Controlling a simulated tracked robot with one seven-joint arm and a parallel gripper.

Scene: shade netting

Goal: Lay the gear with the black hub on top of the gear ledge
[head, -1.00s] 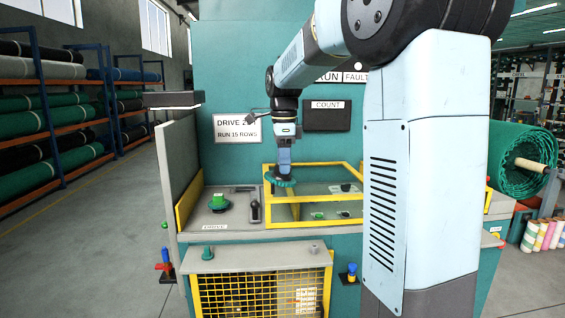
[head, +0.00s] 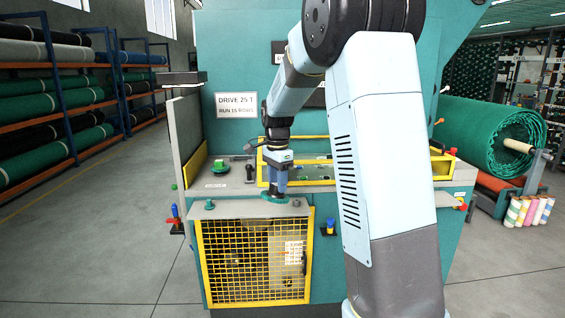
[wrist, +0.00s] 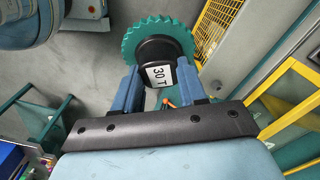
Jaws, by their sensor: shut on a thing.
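My gripper (head: 276,186) is shut on the gear with the black hub (head: 275,199). In the wrist view the gear (wrist: 160,45) is green and toothed, and its black hub carries a white "30 T" label. The hub sits between the two blue fingers, and the gear is at their far end. The grey gear ledge (head: 235,210) runs along the top of the yellow mesh guard. In the head view the gear appears at the right part of this ledge. I cannot tell whether it touches the ledge.
A small green piece (head: 209,205) stands at the left end of the ledge. Another green gear (head: 219,167) lies on the worktop behind. A yellow frame (head: 315,150) rises behind my gripper. A blue-topped post (head: 330,227) stands right of the mesh guard (head: 240,260).

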